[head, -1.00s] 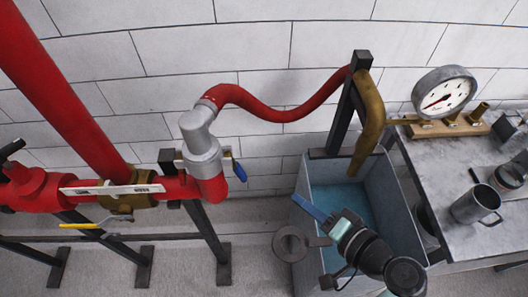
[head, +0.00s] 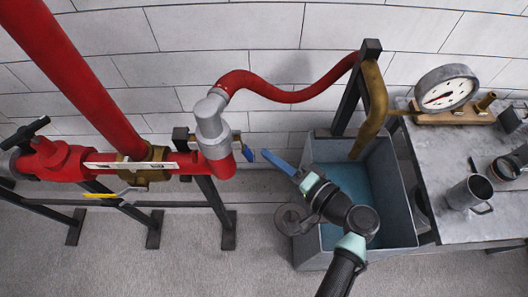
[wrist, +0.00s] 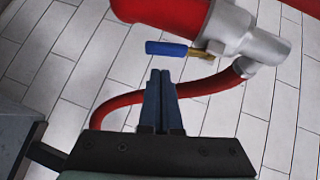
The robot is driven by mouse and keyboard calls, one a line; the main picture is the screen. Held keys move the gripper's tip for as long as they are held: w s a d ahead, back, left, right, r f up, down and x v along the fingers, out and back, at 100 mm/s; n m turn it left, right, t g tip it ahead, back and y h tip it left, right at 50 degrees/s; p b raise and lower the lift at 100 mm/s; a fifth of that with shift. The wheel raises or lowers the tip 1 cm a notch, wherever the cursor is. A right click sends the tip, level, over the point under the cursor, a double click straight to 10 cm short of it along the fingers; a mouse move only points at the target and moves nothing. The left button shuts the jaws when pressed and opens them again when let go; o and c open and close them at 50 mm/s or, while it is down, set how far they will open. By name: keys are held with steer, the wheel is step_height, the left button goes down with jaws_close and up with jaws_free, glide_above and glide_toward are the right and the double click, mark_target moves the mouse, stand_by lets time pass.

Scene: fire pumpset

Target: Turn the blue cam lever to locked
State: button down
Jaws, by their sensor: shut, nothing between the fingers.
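The blue cam lever (head: 247,151) is a short blue handle on a brass part at the grey coupling (head: 212,128), where the red hose meets the red pipe. In the wrist view the blue lever (wrist: 166,48) lies crosswise just beyond my fingertips, with its brass end toward the grey coupling (wrist: 250,40). My gripper (head: 266,154) has its blue fingers shut and empty, pointing at the lever from the right. The fingers (wrist: 160,74) show side by side in the wrist view, with a small gap to the lever. The coupling's far side is hidden.
A grey tank (head: 310,245) with blue water stands below my arm. A black post (head: 345,110) and brass spout (head: 377,105) rise behind it. A bench (head: 455,225) with a gauge (head: 446,88) and mug (head: 468,193) is at right.

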mark_target(251, 158)
steer(key=shift+a+f, duration=0.25)
steer(key=shift+a, duration=0.7)
steer(key=shift+a+f+b, duration=0.5)
steer(key=shift+f+b, duration=0.05)
steer(key=shift+b, duration=0.15)
steer(key=shift+a+f+m+t+y+b, duration=0.1)
steer(key=shift+a+m+t+y+b, duration=0.2)
steer(key=shift+y+b, duration=0.35)
steer(key=shift+s, duration=0.1)
steer(key=shift+a+r, duration=0.15)
steer(key=shift+r, duration=0.05)
